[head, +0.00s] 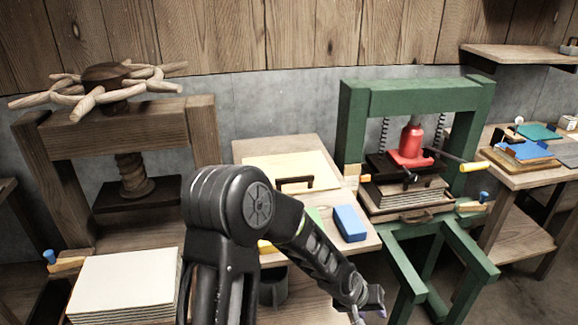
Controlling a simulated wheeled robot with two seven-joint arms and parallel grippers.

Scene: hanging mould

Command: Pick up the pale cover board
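A pale board (290,168) with a dark handle lies flat on the middle wooden table; it looks like the pale cover board. My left arm reaches across the front of that table and hides part of it. My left gripper (369,315) is low, right of the middle table and in front of the green press, well away from the pale board. Its fingertips look apart, with nothing seen between them; the bottom edge partly cuts them off. My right gripper is not in view.
A blue block (350,223) lies on the middle table's right front. A wooden screw press (120,135) stands left, with a pale stack (125,283) before it. A green press (415,105) with a red jack (411,145) stands right. A cluttered table (520,178) is far right.

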